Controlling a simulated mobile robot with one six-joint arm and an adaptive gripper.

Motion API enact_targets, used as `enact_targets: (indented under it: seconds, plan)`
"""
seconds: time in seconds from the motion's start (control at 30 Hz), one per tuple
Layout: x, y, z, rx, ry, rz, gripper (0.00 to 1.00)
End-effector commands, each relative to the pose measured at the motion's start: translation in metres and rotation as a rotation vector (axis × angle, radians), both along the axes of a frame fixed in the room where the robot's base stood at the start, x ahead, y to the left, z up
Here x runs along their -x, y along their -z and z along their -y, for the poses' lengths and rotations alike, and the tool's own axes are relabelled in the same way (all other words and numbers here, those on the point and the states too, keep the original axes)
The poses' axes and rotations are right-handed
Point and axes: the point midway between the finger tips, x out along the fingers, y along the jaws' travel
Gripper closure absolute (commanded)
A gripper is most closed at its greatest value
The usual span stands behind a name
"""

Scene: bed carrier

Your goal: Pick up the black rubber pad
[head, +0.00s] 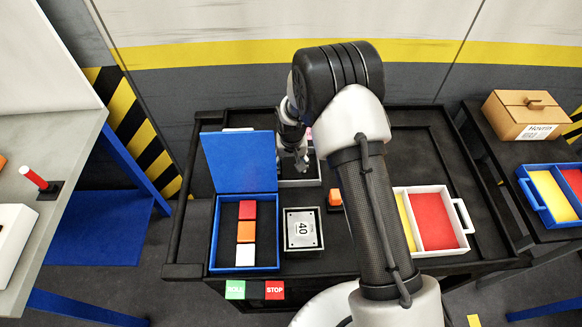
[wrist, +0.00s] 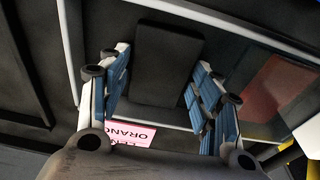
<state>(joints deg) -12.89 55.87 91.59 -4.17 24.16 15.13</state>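The black rubber pad (wrist: 160,52) shows in the wrist view as a dark rounded rectangle, lying in a dark-floored tray with a pale rim (wrist: 72,50). My gripper (wrist: 161,82) is open, with blue-lined fingers on the left and right sides of the pad. I cannot tell whether either finger touches it. In the head view my gripper (head: 294,162) points down over the small tray (head: 300,183) at the back of the black cart. The pad cannot be made out there, behind my gripper and arm.
A pink card (wrist: 132,135) with printed letters lies near the pad. On the cart, a blue open-lidded box (head: 215,240) holds coloured blocks.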

Motion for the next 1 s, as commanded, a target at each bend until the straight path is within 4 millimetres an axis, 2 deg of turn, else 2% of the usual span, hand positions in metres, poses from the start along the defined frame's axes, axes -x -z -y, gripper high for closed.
enact_targets:
  seconds: [0.33, 0.67, 0.87, 1.0]
  plan:
    - [0.0, 0.0, 0.0, 0.0, 0.0, 0.0, 0.64]
    - [0.0, -0.005, 0.0, 0.0, 0.0, 0.001, 0.64]
    - [-0.001, -0.027, 0.0, -0.001, 0.0, 0.003, 0.64]
    - [-0.001, -0.055, 0.0, -0.001, 0.0, 0.004, 0.64]
